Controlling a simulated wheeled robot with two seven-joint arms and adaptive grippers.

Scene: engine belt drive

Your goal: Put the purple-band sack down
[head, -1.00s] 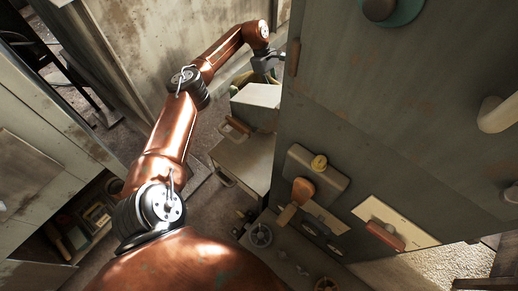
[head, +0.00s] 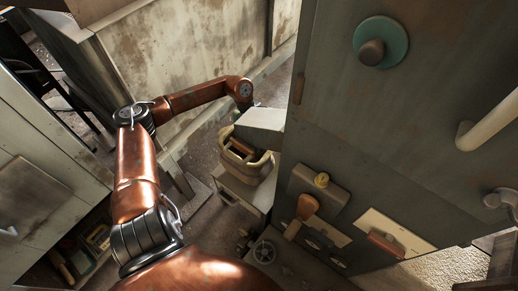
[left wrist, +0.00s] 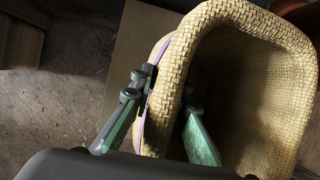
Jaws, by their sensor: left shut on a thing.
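The purple-band sack (head: 262,170) is tan and woven, with an open mouth. My left gripper (left wrist: 165,118) is shut on the sack's wall, one green finger on each side. In the head view its fingers are mostly hidden. I cannot tell whether the sack's base touches anything. My right gripper is not in view.
A large grey panel (head: 400,140) with knobs and handles blocks the right. Open floor (left wrist: 50,120) lies left of the sack.

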